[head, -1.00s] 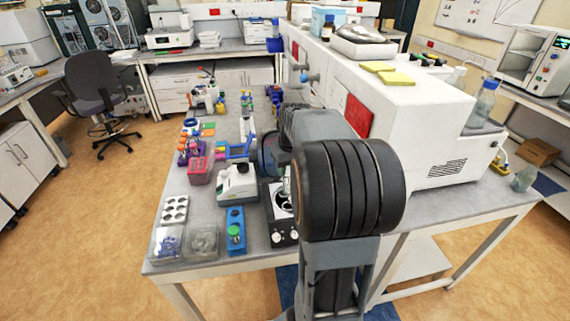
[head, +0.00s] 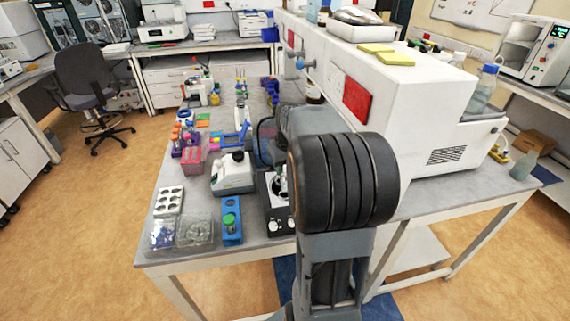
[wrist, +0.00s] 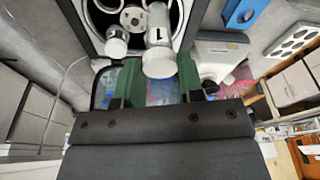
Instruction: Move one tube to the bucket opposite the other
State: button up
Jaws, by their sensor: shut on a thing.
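The centrifuge is a dark box (head: 279,226) with an open round bowl, at the table's near side in the head view. In the wrist view its rotor (wrist: 133,17) shows at the top. One white-capped tube (wrist: 116,43) stands at the rotor's left side. A second pale tube (wrist: 158,60) is between the green fingers of my gripper (wrist: 157,75), at the bowl's edge in the picture. My gripper is shut on this tube. I cannot tell whether its lower end is inside a bucket. In the head view my arm hides the gripper.
A white device (head: 233,174) stands close left of the centrifuge. A blue rack (head: 231,234) holds a green-capped tube. A white six-hole block (head: 169,201) and clear boxes (head: 194,232) lie further left. A large white instrument (head: 420,125) stands right of my arm.

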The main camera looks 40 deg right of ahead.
aim_at(286, 178)
jog(key=shift+f+b, duration=0.55)
jog(key=shift+f, duration=0.05)
dwell(0.8)
jog(key=shift+f+b, duration=0.5)
jog(key=shift+f, duration=0.15)
jog(key=shift+f, duration=0.3)
jog(key=shift+f+b, duration=0.85)
jog(key=shift+f, duration=0.3)
dwell(0.4)
jog(key=shift+f+b, duration=1.05)
jog(key=o, duration=0.8)
jog(key=shift+o, duration=0.2)
jog(key=shift+r, duration=0.1)
